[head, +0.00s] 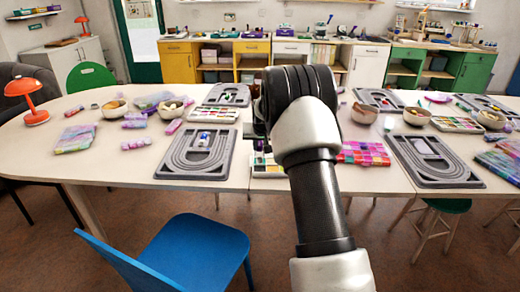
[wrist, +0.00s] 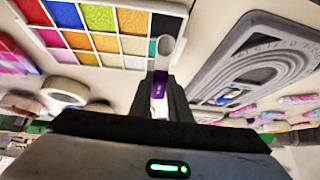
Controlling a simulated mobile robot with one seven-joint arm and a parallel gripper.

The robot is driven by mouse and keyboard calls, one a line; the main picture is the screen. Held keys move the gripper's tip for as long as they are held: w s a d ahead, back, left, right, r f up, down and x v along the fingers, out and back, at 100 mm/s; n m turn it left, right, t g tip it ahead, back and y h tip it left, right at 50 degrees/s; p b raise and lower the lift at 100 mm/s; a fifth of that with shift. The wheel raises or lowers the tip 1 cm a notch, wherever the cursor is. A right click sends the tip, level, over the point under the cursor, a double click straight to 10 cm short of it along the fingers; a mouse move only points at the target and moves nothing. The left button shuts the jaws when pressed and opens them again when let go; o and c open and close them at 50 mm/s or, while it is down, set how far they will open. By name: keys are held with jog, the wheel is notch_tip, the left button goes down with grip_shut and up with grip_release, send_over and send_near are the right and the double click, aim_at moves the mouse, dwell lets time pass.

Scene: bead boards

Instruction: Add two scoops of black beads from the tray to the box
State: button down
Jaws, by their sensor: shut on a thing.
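My gripper (wrist: 160,88) is shut on the handle of a scoop (wrist: 159,82), which has a purple handle and a pale round bowl at its tip. The bowl overlaps the edge of the bead tray (wrist: 139,62) in the wrist view; I cannot tell its height or contents. The tray has several coloured compartments, and the black beads (wrist: 165,23) are in a corner one. In the head view my arm hides most of the gripper and tray. A small clear box (head: 203,139) with colourful contents lies on the grey bead board (head: 172,165) left of my arm.
A second grey bead board (head: 467,172) lies farther right. Bowls, bead tubes and other trays crowd the table. A blue chair (head: 190,250) stands in front of the table at the left.

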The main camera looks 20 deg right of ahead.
aim_at(260, 154)
jog(key=shift+s+f+b, duration=0.2)
jog(key=shift+f+b, duration=0.1)
jog(key=shift+b, duration=0.55)
jog(key=shift+s+a+f+b, duration=0.15)
jog(key=shift+f+b, duration=0.25)
jog(key=shift+f, duration=0.2)
jog(key=shift+s+f+b, duration=0.15)
jog(key=shift+f+b, duration=0.25)
jog(key=shift+f, duration=0.2)
